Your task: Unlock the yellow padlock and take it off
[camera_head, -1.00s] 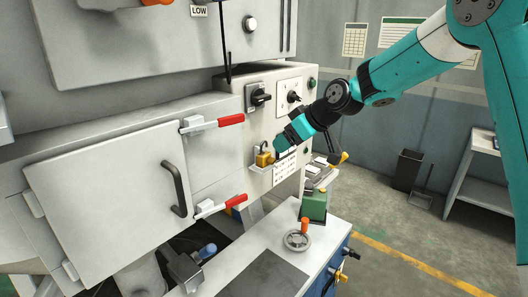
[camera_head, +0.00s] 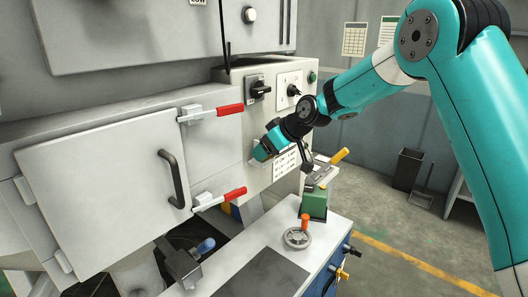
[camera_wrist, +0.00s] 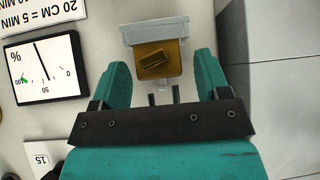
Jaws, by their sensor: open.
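The yellow padlock (camera_wrist: 153,58) shows in the wrist view, its picture upside down, against a small grey ledge (camera_wrist: 155,30). Two thin grey bars, apparently its shackle, show between its body and my palm. My gripper (camera_wrist: 160,65) is open, with one teal finger on each side of the padlock. Gaps show between the fingers and the body; depth is hard to tell. In the head view my gripper (camera_head: 262,150) is at the machine's front panel and hides the padlock. No key can be made out.
A gauge (camera_wrist: 45,72) lies beside the left finger in the wrist view. A black rotary switch (camera_head: 259,88) is above my gripper, and a red-handled latch (camera_head: 215,112) is to its left. A green block (camera_head: 314,204) and handwheel (camera_head: 299,237) stand on the bench below.

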